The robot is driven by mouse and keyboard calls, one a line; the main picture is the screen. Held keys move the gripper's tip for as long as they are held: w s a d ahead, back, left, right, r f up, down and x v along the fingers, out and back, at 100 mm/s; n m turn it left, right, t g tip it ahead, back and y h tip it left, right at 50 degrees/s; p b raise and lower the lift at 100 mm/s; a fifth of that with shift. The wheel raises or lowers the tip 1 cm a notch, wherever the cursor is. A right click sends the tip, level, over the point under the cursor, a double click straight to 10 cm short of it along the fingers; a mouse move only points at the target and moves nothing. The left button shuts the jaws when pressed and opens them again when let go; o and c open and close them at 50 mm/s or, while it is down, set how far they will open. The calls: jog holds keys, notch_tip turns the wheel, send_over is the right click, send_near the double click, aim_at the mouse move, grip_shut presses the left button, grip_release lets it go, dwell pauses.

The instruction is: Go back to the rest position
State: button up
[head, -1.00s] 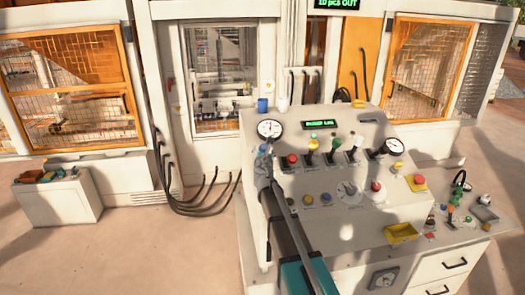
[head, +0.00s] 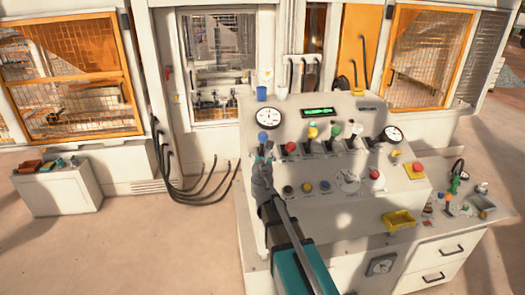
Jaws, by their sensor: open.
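My gripper (head: 262,153) is at the left end of the row of levers on the sloped control console (head: 375,216). It is just below the blue-knobbed lever (head: 262,137) in the picture. Its fingers are small and blend with the grey panel, but they are open. I cannot tell whether they touch the lever. My arm reaches in from the bottom of the view and covers the left part of the panel.
Levers with red (head: 291,147), yellow and green knobs stand right of my gripper. Two dials, a red stop button (head: 417,169) and a yellow tray (head: 398,220) are on the console. A low box (head: 58,190) stands far left. Floor left of the console is clear.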

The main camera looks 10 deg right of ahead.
dwell(0.4)
jog(key=s+d+f+m+g+h+b, duration=0.25)
jog(key=s+d+f+m+g, duration=0.3)
jog(key=f+m, duration=0.35)
jog(key=s+d+f+m+g+h+b, duration=0.1)
jog(key=s+d+f+m+g+b, duration=0.25)
jog(key=s+f+m, duration=0.55)
jog(key=s+a+f+m+g+y+b, duration=0.2)
jog(key=s+a+f+m+g+y, duration=0.1)
jog(key=s+a+f+m+g, duration=0.1)
jog(key=s+a+f+m+g+y+b, duration=0.2)
jog(key=s+a+f+m+g+y, duration=0.2)
jog(key=s+f+m, duration=0.3)
jog(key=s+m, duration=0.2)
jog(key=s, duration=0.1)
jog(key=shift+m+g, duration=0.3)
